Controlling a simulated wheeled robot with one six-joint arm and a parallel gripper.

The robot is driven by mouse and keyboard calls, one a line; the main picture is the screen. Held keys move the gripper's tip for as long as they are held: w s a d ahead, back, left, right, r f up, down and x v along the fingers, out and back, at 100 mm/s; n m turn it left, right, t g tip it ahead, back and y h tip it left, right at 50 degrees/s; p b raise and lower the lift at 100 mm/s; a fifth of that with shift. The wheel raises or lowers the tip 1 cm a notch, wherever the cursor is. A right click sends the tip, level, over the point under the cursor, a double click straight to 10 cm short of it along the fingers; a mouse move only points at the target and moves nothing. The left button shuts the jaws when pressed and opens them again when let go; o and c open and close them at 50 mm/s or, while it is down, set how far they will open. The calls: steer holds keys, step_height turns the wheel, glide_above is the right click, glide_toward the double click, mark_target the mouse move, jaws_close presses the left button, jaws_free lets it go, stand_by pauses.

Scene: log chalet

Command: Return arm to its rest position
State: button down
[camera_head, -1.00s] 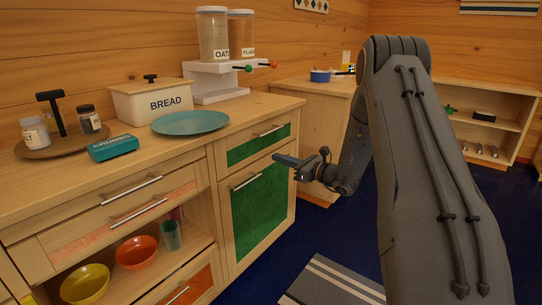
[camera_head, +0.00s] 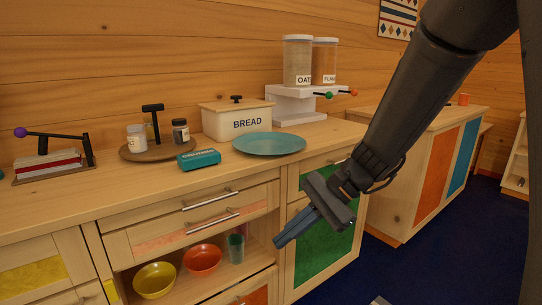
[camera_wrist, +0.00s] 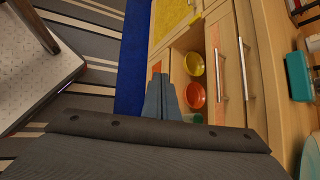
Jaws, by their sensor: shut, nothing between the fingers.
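My gripper (camera_head: 297,228) is shut and empty, its fingers together and pointing down and left. In the head view it hangs in front of the green cabinet door (camera_head: 327,252), apart from the counter. My arm comes in from the upper right and hides part of the counter's right end. In the wrist view the closed fingers (camera_wrist: 159,92) point toward the open shelf with the yellow bowl (camera_wrist: 194,63) and the orange bowl (camera_wrist: 195,95).
The counter holds a teal plate (camera_head: 269,143), a white bread box (camera_head: 222,121), a teal crumbs box (camera_head: 199,159), a round tray (camera_head: 128,153) with jars, and a dispenser stand (camera_head: 289,106). Drawer handles (camera_head: 211,200) stick out. Blue floor (camera_head: 440,255) is clear at the right.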

steer(key=s+d+n+h, duration=0.4)
steer(key=s+n, duration=0.2)
steer(key=s, duration=0.2)
steer(key=s+d+n+h, duration=0.3)
steer(key=s+n+h, duration=0.1)
steer(key=s+n, duration=0.4)
steer(key=d+r+m+h+p, duration=0.1)
steer(key=d+r+m+p, duration=0.3)
steer(key=p, duration=1.2)
steer(key=d+r, duration=0.4)
steer(key=shift+s+d+r+t, duration=0.2)
steer(key=shift+d+t, duration=0.2)
